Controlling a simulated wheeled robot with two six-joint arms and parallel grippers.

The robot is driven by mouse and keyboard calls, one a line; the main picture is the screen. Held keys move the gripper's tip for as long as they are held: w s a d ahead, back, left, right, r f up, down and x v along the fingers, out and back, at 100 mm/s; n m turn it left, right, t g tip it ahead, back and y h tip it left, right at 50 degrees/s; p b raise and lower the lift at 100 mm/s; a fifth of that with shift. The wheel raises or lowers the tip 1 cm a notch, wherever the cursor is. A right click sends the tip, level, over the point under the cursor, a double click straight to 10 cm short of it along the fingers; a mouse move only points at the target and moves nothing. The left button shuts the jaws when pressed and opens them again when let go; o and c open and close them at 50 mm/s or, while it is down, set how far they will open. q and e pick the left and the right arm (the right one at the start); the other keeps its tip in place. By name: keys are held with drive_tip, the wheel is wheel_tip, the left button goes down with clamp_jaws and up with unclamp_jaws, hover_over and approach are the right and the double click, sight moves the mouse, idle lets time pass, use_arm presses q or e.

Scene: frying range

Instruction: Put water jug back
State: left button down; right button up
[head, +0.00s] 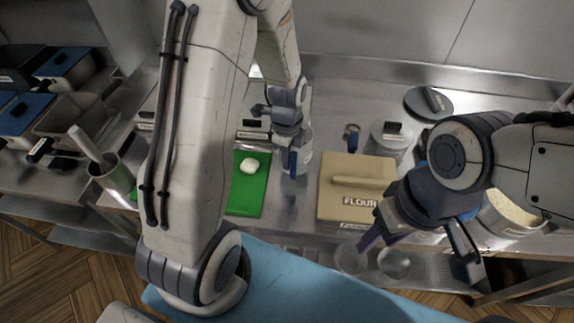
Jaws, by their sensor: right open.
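A clear vessel, which looks like the water jug (304,158), stands on the steel counter left of the flour box. It is partly hidden behind my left gripper (290,160). My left gripper points down at the jug's near left side, its blue fingers overlapping it in the picture. I cannot tell whether they are closed on it. My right gripper (418,245) is open and empty, with its fingers spread in front of the counter's front edge, right of the flour box.
A green board (247,200) holds a white lump (249,165). A lidded pot (388,140) and black lid (428,103) stand behind. Glass bowls (394,263) sit below the counter's front edge. Blue-lidded pans (66,62) are far left.

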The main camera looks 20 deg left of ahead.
use_arm(q)
wheel_tip(320, 180, down, 3)
drive_tip(key=shift+f+p, duration=0.1)
drive_tip(key=shift+p, duration=0.25)
drive_tip(key=shift+f, duration=0.15)
drive_tip(key=shift+f, duration=0.2)
drive_tip(key=c, duration=1.1)
unclamp_jaws()
drive_tip(key=shift+o, duration=0.2)
drive_tip(key=shift+r, duration=0.1)
